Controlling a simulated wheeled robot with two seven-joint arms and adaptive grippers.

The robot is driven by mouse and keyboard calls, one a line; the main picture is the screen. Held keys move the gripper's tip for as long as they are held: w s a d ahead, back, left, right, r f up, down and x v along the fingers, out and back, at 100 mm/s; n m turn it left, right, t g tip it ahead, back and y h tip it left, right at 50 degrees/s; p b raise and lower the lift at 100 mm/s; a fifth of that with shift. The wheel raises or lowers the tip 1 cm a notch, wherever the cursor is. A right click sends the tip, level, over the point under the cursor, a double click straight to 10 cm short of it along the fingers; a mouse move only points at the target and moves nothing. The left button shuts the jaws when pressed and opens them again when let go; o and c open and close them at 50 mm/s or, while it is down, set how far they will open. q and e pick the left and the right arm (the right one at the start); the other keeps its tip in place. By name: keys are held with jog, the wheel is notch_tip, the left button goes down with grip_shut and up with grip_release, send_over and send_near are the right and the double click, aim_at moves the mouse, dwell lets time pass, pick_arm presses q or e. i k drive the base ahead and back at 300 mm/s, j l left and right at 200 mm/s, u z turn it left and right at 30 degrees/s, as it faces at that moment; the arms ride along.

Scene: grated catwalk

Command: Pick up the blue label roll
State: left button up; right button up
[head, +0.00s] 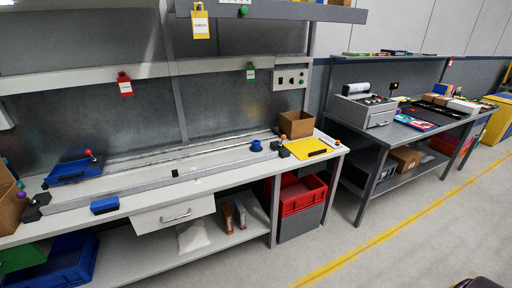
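I cannot make out a blue label roll for certain. A small blue piece (256,145) sits at the right end of the long rail on the near workbench; it is too small to tell its shape. A blue block (104,205) lies at the bench's front edge, and a blue device with a red knob (72,170) stands at the left. A white roll (356,88) rests on the grey machine on the farther bench. Neither gripper is recognisable in view; only a dark shape shows at the bottom right edge.
The near workbench (235,180) carries a cardboard box (297,124) and a yellow sheet (307,148). A red crate (302,195) stands below. The farther bench has a grey machine (363,110) and several items. Open floor with a yellow line (390,237) lies in front.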

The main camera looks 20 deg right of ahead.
aim_at(255, 146)
jog(key=i+l+z, duration=0.75)
jog(key=i, duration=0.25)
jog(key=k+j, duration=0.05)
jog(key=j, duration=0.05)
